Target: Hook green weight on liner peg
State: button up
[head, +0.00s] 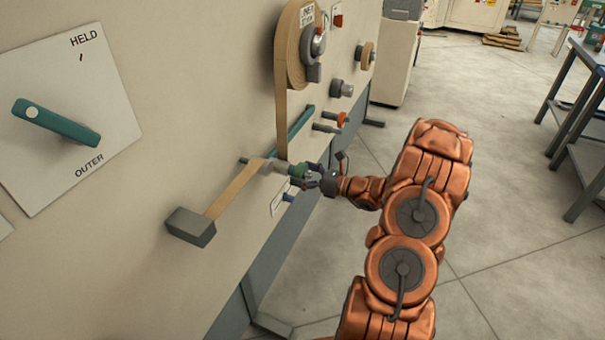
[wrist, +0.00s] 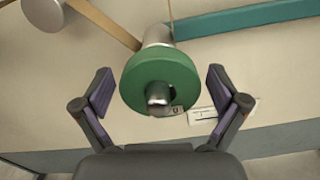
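The green weight (wrist: 160,82) is a thick disc in the wrist view, with a metal stub (wrist: 158,95) showing through its middle. A pale grey cylinder (wrist: 157,35) lies directly behind it, toward the panel. In the head view the green weight (head: 297,170) is small and partly hidden by my gripper (head: 313,177). My gripper (wrist: 159,88) is open, with one finger on each side of the weight and a visible gap to both. I cannot tell which of the pegs is the liner peg.
A tan tape roll (head: 292,50) hangs above, its strip running down the panel (head: 180,110). Another strip reaches a grey block (head: 190,227). Other pegs (head: 327,128) and a teal bar (head: 298,130) are close by. A teal lever (head: 55,122) is at left.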

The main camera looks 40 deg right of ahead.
jog(key=c, duration=1.6)
